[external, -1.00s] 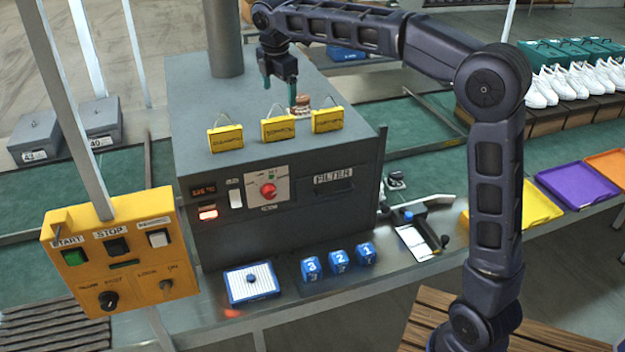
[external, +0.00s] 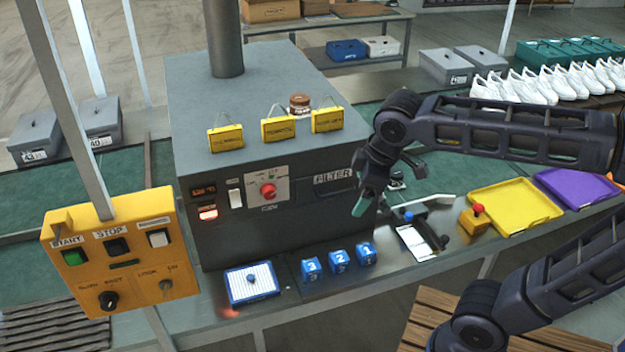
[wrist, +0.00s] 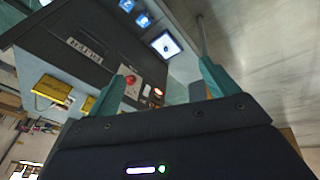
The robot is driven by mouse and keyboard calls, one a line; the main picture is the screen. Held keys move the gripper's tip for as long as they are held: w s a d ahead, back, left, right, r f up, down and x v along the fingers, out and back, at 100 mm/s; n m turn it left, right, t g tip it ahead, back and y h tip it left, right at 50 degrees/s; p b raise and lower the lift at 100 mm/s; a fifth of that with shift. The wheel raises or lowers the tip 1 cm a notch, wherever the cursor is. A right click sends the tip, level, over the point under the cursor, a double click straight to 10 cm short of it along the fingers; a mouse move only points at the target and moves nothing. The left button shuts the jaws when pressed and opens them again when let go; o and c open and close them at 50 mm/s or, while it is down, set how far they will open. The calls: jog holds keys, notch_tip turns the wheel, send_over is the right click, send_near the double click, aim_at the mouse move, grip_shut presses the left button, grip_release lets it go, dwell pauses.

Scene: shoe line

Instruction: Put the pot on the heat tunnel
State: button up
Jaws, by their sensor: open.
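The pot (external: 300,103), a small brown jar-like container with a light band, stands on top of the heat tunnel (external: 200,105), just behind the yellow signs. The heat tunnel is the large grey box with a control panel on its front. My gripper (external: 362,205) is open and empty in front of the tunnel's right front corner, lower than its top and apart from the pot. In the wrist view my gripper's teal fingers (wrist: 163,85) stand wide apart with nothing between them. The heat tunnel's front (wrist: 70,45) also shows there, but I cannot make out the pot in that view.
Yellow signs (external: 278,128) line the tunnel's top front edge. Blue numbered blocks (external: 339,261) and a blue-framed pad (external: 251,284) lie on the bench ahead. A clamp-like tool (external: 413,230) and a yellow tray (external: 515,212) are to the right. A yellow control box (external: 120,250) stands front left.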

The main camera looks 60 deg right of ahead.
jog(key=s+a+f+m+t+y, duration=0.1)
jog(key=s+f+m, duration=0.2)
jog(key=s+f, duration=0.5)
jog(key=shift+s+a, duration=0.4)
jog(key=shift+s, duration=0.35)
dwell(0.4)
